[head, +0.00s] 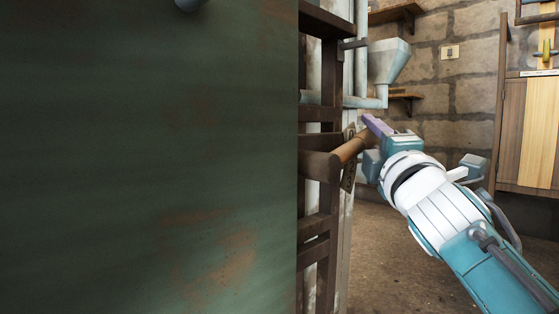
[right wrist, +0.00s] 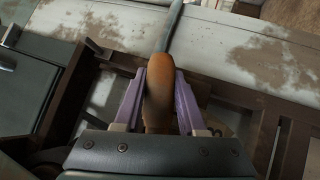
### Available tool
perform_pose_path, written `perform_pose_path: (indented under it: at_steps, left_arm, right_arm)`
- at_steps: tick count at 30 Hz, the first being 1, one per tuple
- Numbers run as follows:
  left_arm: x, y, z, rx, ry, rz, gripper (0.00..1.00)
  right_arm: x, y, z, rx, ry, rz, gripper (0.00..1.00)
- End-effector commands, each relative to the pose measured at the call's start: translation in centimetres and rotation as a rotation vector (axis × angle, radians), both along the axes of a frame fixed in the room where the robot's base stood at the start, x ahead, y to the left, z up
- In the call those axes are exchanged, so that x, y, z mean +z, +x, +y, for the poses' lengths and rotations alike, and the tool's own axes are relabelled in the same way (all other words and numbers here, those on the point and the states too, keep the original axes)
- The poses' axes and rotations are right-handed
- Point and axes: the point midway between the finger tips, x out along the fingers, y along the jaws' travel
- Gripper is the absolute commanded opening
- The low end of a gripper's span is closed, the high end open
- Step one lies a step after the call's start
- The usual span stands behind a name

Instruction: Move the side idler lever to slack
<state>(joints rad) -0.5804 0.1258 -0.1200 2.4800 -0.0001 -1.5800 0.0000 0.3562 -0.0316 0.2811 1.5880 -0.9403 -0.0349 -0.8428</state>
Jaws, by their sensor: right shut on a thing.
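The side idler lever has an orange-brown wooden handle (head: 350,150) that sticks out to the right of the dark frame in the head view. In the right wrist view the handle (right wrist: 158,92) runs up into a grey metal rod (right wrist: 172,30). My right gripper (head: 374,128) is shut on the handle, with a purple finger on each side of it. A dark plate with markings (head: 348,178) hangs just behind the handle, partly covered. The lever's pivot is hidden. My left gripper is not in view.
A large green rusty panel (head: 150,160) fills the left of the head view. A brown frame (head: 322,232) stands at its edge. A grey funnel and pipe (head: 388,62) rise behind the gripper. A wooden cabinet (head: 528,130) stands far right. Floor (head: 390,262) shows below my right arm.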

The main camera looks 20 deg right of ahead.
Motion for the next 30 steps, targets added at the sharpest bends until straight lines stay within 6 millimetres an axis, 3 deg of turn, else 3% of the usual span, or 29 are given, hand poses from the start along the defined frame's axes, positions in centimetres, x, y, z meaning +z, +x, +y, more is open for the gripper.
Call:
perform_pose_path:
  at_steps: [6,21,22,30]
  left_arm:
    - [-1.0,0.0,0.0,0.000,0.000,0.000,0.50]
    - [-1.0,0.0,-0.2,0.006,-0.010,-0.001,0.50]
    - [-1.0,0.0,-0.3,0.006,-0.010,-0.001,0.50]
    - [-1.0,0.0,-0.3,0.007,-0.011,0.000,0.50]
  right_arm:
    - [0.9,-0.1,0.3,0.001,-0.068,-0.031,0.00]
    - [1.5,-0.2,0.5,0.002,-0.094,-0.041,0.00]
    - [1.5,-0.2,0.5,0.002,-0.094,-0.042,0.42]
    - [1.4,-0.2,0.4,0.001,-0.088,-0.039,0.69]
